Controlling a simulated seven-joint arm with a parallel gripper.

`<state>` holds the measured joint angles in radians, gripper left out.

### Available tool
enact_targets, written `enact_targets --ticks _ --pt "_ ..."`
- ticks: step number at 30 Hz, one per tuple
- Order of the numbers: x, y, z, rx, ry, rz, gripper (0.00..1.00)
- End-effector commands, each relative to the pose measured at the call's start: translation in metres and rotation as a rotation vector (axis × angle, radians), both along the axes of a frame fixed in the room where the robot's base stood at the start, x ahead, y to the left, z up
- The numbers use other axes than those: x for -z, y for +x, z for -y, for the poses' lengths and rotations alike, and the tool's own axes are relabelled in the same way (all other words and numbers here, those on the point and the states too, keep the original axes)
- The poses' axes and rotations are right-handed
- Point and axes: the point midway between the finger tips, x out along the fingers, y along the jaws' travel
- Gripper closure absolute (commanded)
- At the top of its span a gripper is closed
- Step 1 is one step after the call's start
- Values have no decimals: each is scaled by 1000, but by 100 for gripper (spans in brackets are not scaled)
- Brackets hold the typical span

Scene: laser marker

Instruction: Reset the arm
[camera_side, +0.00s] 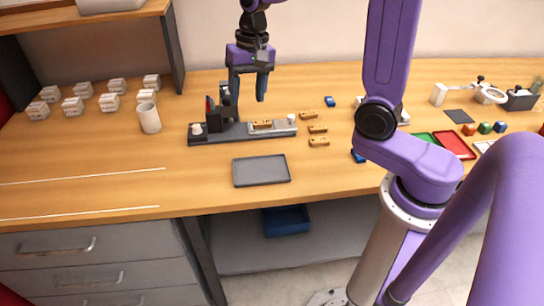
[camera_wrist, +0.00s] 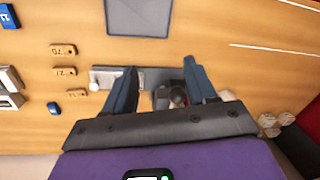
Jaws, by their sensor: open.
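My gripper (camera_side: 248,86) is open and empty. It hangs above the laser marker (camera_side: 240,131), a dark grey base with a black upright near its left end, standing on the wooden bench. A tan tag lies on the marker's base (camera_side: 262,125). In the wrist view my gripper (camera_wrist: 158,80) points down with its two blue-grey fingers spread apart. The marker's dark upright (camera_wrist: 172,98) shows between and below the fingers there. Part of the marker is hidden behind the fingers and palm.
A grey tray (camera_side: 261,171) lies in front of the marker. Tan tags (camera_side: 318,129) lie to its right, with small blue blocks (camera_side: 329,101) nearby. A white cup (camera_side: 149,117) and several white boxes (camera_side: 73,105) stand left. Red (camera_side: 455,145) and green trays lie right. The front-left bench is clear.

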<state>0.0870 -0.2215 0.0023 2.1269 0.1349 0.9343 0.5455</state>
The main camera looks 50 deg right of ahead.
Motion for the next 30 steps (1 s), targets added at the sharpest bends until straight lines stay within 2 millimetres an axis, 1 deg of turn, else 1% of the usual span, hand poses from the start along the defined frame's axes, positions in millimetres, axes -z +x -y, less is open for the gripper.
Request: enact_targets --ticks 1,6,11,15,22,30 --pt "-1 -7 -4 -75 -12 7 44" --pt "-1 -32 -17 -298 -39 20 44" --pt "1 -59 -25 -483 -54 24 44" --pt "4 -85 -29 -644 -67 29 44" --pt "9 -130 -30 -909 -87 39 44" --pt "15 -186 -22 -1221 -110 52 44"
